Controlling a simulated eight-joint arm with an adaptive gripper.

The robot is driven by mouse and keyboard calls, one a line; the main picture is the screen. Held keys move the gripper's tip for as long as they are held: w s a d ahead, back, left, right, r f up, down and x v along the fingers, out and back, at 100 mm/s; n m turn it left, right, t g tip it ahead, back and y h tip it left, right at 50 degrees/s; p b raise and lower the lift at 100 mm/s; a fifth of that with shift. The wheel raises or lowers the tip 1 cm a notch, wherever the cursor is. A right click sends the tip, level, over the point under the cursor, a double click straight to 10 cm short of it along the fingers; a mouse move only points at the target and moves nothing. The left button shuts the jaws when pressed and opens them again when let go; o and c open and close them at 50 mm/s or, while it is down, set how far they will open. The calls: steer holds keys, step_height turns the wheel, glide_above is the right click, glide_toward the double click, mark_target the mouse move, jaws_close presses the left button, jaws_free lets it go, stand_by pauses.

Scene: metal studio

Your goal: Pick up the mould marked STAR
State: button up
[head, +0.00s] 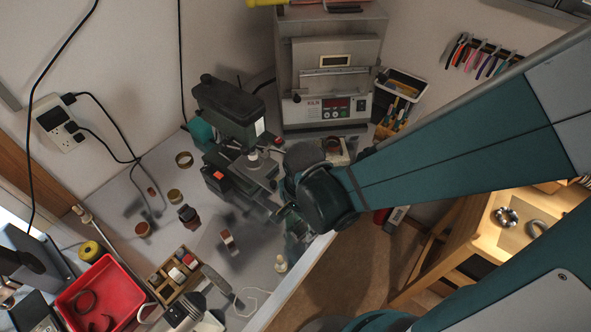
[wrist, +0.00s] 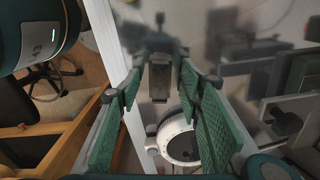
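No marking reading STAR is legible in either view, so I cannot tell which thing is the mould. My gripper (head: 296,232) hangs over the bench's front edge, partly hidden by my arm. In the wrist view its two green-padded fingers (wrist: 162,66) are spread apart. A dark grey block-like shape (wrist: 160,82) shows between them, with gaps at both sides. I cannot tell what it is.
A drill press (head: 228,115) and a kiln (head: 327,75) stand behind. A red tray (head: 85,294) and a wooden compartment box (head: 172,279) are at the left front. Brass-coloured rings (head: 143,229) and a dark red bottle (head: 187,214) stand on the bench. A white round thing with a dark opening (wrist: 164,131) is below the fingers.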

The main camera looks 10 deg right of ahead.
mark_target(301, 228)
stand_by(0.3)
steer(key=c, duration=1.2)
steer(key=shift+r, duration=0.2)
jaws_close()
step_height(301, 228, up, 10)
steer(key=p, duration=0.2)
steer(key=shift+f, duration=0.2)
